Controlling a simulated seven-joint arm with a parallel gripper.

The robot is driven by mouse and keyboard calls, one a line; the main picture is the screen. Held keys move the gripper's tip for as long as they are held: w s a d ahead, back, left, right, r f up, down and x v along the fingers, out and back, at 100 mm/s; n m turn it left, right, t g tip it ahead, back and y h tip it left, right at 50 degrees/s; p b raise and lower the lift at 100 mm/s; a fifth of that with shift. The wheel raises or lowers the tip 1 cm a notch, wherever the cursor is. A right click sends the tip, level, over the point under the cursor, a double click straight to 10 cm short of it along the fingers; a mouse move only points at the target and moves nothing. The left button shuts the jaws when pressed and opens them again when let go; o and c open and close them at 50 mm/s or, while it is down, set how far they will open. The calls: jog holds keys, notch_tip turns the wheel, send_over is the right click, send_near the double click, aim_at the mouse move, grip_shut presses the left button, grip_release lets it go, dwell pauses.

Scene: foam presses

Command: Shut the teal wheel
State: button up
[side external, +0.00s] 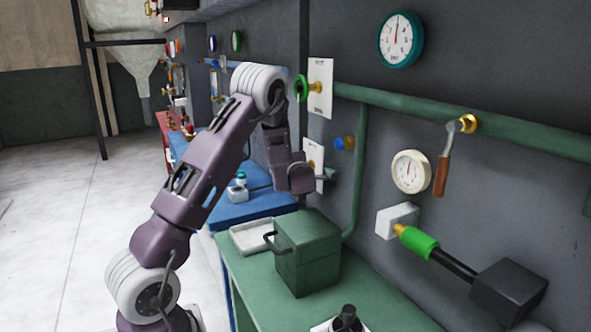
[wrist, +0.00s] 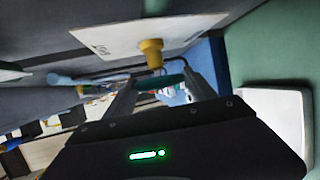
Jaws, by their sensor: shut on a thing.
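The teal wheel (wrist: 160,80) shows edge-on in the wrist view, as a thin dark teal disc on a yellow stem (wrist: 151,52) that stands out from a white wall plate (wrist: 120,36). My gripper (wrist: 158,85) has one finger on each side of the wheel and is shut on it. In the side view my gripper (side external: 324,175) is at the lower white plate (side external: 311,153) on the wall. My gripper and wrist hide most of the wheel there, and its turned position cannot be read.
Above is a bright green wheel (side external: 300,88) on another white plate (side external: 320,85). A green box (side external: 308,258) and a pale tray (side external: 250,238) stand on the green bench below. Green pipes (side external: 355,190), a blue knob (side external: 338,143) and a brown-handled lever (side external: 441,175) are to the right.

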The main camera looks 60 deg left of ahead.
jog(key=shift+s+f+m+t+y, duration=0.1)
jog(key=shift+m+t+y, duration=0.2)
jog(key=shift+y, duration=0.6)
jog(key=shift+f+m+t+y, duration=0.15)
jog(key=shift+m+y, duration=0.25)
jog(key=shift+y, duration=0.5)
jog(key=shift+a+r, duration=0.1)
jog(key=o, duration=1.4)
